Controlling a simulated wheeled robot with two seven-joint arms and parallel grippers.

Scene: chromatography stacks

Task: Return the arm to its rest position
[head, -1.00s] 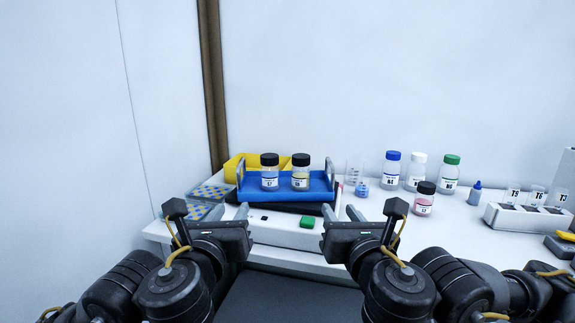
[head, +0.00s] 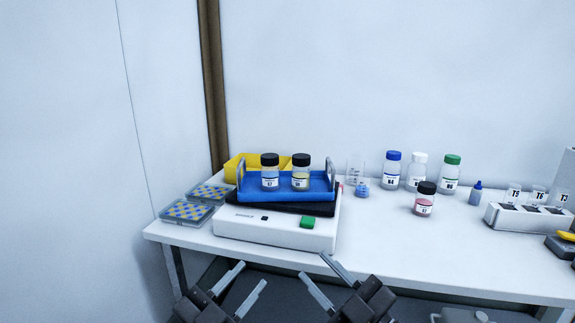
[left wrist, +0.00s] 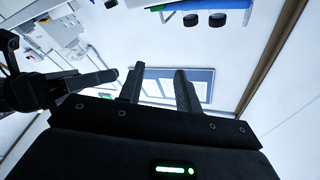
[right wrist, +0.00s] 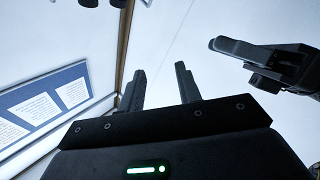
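My left gripper (head: 240,282) is low at the bottom of the head view, in front of the table edge, with its fingers apart and nothing between them. Its fingers also show apart in the left wrist view (left wrist: 160,88). My right gripper (head: 320,275) is beside it to the right, also low and in front of the table, with its fingers apart and empty. The right wrist view (right wrist: 160,88) shows the same gap. Most of both arms is outside the head view.
A white device (head: 275,228) with a green button carries a blue tray (head: 285,193) holding two dark-capped bottles. Patterned plates (head: 187,212) lie left, a yellow bin (head: 240,165) behind. Several bottles, a pink one (head: 425,200) nearest, and a white rack (head: 525,218) stand right. Front-centre tabletop is clear.

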